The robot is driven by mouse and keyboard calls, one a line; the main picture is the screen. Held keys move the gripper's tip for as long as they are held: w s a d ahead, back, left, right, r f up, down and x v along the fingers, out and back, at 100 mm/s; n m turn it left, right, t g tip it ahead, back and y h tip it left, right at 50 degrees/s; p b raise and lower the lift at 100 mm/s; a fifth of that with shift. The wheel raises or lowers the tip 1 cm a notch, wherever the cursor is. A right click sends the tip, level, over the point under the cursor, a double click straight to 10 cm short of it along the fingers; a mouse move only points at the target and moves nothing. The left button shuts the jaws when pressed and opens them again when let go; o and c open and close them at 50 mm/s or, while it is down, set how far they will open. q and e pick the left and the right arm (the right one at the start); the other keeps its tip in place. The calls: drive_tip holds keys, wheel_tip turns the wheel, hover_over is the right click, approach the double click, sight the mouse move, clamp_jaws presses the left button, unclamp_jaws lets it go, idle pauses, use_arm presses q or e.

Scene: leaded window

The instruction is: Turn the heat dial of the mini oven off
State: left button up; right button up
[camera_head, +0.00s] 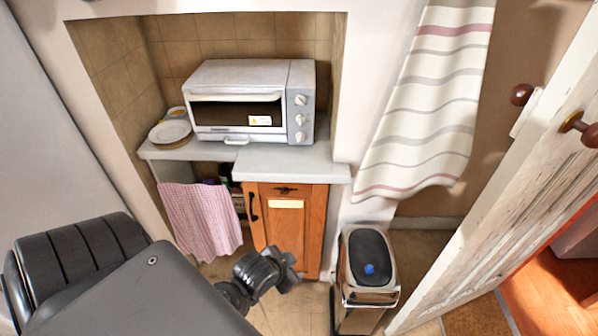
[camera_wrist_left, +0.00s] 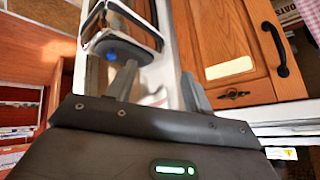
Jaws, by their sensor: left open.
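The mini oven (camera_head: 240,100) stands on the counter in the tiled alcove, its door closed. Three pale dials run down its right-hand panel: a top dial (camera_head: 300,100), a middle dial (camera_head: 300,119) and a bottom dial (camera_head: 299,136). Their labels and settings are too small to read, so I cannot tell which is for heat. My left gripper (camera_head: 287,270) is low in front of the wooden cabinet, well below the oven and apart from it. In the left wrist view its two fingers (camera_wrist_left: 160,88) are spread with nothing between them. My right gripper is not visible.
The counter (camera_head: 300,163) juts out above the cabinet door (camera_head: 285,215). A pink cloth (camera_head: 203,215) hangs at left; plates (camera_head: 170,132) sit beside the oven. A metal bin (camera_head: 368,275) stands on the floor at right, near a striped curtain (camera_head: 425,110) and an open white door (camera_head: 500,200).

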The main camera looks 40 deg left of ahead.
use_arm(q)
drive_tip(key=w+a+r+m+t+y, duration=0.1)
drive_tip(key=w+a+r+t, duration=0.2)
drive_tip(key=w+a+r, duration=0.3)
drive_tip(key=w+a+r+m+t+y, duration=0.1)
drive_tip(key=w+a+r+t+y, duration=0.25)
drive_tip(key=w, duration=0.55)
drive_tip(key=m+t+y, duration=0.1)
drive_tip(key=t+y, duration=0.1)
drive_tip(key=t, duration=0.4)
approach(300, 103)
drive_tip(key=shift+g, duration=0.35)
drive_tip(key=p+x, duration=0.1)
drive_tip(key=x, duration=0.1)
drive_tip(key=p+x, duration=0.1)
drive_tip(key=x, duration=0.2)
drive_tip(key=r+p+x, duration=0.1)
drive_tip(key=x, duration=0.1)
drive_tip(key=shift+w, duration=0.15)
drive_tip(key=shift+w+a+r, duration=0.1)
drive_tip(key=shift+w+a, duration=0.1)
drive_tip(key=shift+w, duration=0.5)
drive_tip(key=shift+c, duration=0.2)
drive_tip(key=c, duration=0.9)
